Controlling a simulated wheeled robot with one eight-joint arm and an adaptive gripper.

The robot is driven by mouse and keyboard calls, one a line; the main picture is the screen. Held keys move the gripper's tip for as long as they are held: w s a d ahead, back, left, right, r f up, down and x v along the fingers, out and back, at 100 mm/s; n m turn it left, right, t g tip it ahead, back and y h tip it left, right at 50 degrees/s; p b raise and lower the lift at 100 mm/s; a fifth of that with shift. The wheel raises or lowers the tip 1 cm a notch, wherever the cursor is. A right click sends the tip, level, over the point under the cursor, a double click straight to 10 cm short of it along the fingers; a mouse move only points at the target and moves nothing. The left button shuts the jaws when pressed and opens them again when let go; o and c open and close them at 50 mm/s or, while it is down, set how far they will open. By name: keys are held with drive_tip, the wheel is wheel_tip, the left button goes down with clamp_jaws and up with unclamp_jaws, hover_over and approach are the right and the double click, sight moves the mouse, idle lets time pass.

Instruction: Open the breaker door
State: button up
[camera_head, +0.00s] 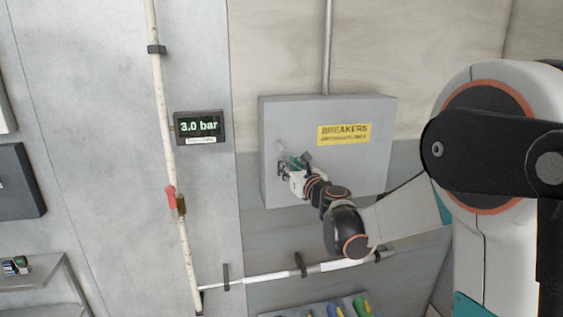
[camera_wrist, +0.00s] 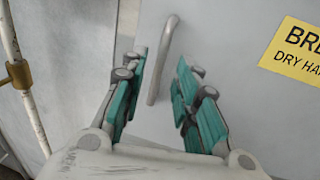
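The breaker box (camera_head: 285,120) is a grey wall cabinet with a yellow BREAKERS label (camera_head: 344,134) on its closed door. In the wrist view, the door (camera_wrist: 228,55) carries a curved metal bar handle (camera_wrist: 163,58) near its left edge. My gripper (camera_head: 287,166) is at the left side of the door in the head view, hiding much of the handle. In the wrist view my gripper (camera_wrist: 160,85) is open, with teal finger pads on either side of the handle. The handle stands between the fingers, closer to the left one. I cannot tell whether either finger touches it.
A pressure display (camera_head: 199,127) reading 3.0 bar hangs left of the box. A vertical white pipe (camera_head: 162,100) with a red part (camera_head: 171,197) runs further left. A horizontal pipe (camera_head: 270,276) runs below the box. Colored items (camera_head: 346,309) lie at the bottom.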

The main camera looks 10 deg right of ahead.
drive_tip(key=shift+w+a, duration=0.25)
drive_tip(key=shift+w, duration=1.05)
drive_tip(key=shift+w+a, duration=0.25)
drive_tip(key=shift+w, duration=1)
clamp_jaws()
drive_tip(key=shift+s, duration=0.1)
